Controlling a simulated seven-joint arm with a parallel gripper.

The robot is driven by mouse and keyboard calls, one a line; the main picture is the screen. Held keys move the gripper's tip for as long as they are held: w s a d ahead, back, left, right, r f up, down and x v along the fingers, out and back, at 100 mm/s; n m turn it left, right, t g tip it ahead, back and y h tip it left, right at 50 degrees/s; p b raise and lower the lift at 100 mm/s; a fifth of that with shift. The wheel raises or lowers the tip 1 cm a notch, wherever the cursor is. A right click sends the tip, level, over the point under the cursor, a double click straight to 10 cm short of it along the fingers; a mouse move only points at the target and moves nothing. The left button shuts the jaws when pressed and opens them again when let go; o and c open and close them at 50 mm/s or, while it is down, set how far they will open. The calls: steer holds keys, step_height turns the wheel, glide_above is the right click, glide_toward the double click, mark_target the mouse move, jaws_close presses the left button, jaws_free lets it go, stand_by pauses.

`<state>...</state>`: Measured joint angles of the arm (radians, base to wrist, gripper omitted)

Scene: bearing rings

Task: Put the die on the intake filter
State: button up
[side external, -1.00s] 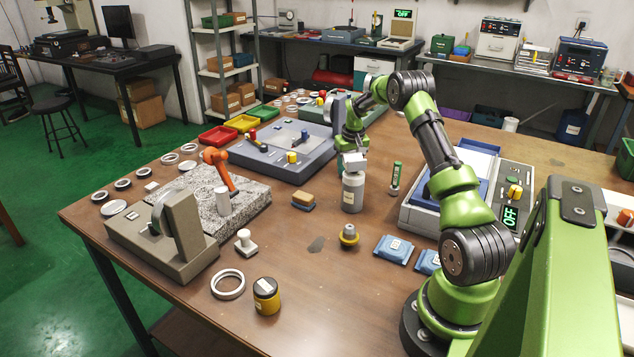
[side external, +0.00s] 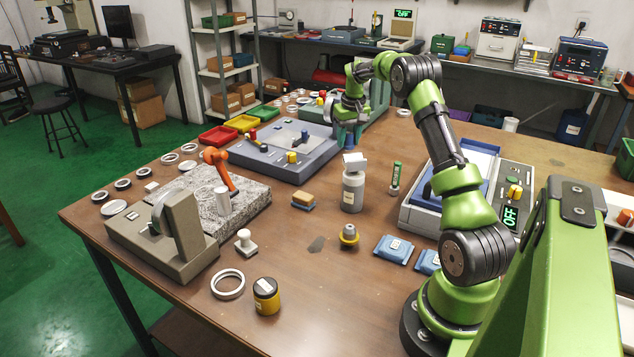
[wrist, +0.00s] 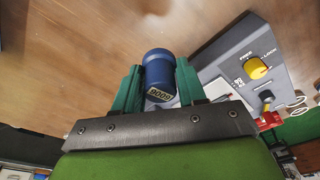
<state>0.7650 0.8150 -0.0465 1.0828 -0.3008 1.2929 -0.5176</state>
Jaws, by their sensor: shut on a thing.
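My gripper (side external: 349,130) is shut on a blue cylinder (wrist: 158,66) with a numbered label, which I take to be the die. It stands between the two green fingers in the wrist view (wrist: 160,90). In the side view my gripper is above the table, behind the grey bottle and near the right end of the grey-blue panel unit. I cannot tell for sure which thing is the intake filter. A grey bottle (side external: 352,192) with a white block-like top stands mid-table. A yellow and black canister (side external: 266,297) stands at the front.
The grey-blue panel unit (side external: 265,160) carries knobs. A granite slab (side external: 245,203) and a beige gauge stand (side external: 165,252) lie left. The front middle is mostly clear.

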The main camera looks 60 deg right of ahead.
steer(key=w+a+r+n, duration=0.2)
steer(key=w+a+r, duration=0.15)
steer(key=a, duration=0.35)
steer(key=w+a+r+n, duration=0.1)
steer(key=w+a+r, duration=0.25)
steer(key=a, duration=0.45)
steer(key=n+y, duration=0.2)
steer(key=n, duration=1.1)
glide_above(262, 286)
step_height(262, 286, down, 2)
steer(key=shift+n, duration=0.3)
steer(key=shift+s+d+f, duration=0.1)
steer(key=shift+d+f, duration=0.05)
steer(key=shift+f, duration=1.9)
steer(key=shift+s+d+f, duration=0.1)
steer(key=shift+f, duration=1.95)
steer(key=shift+f, duration=0.15)
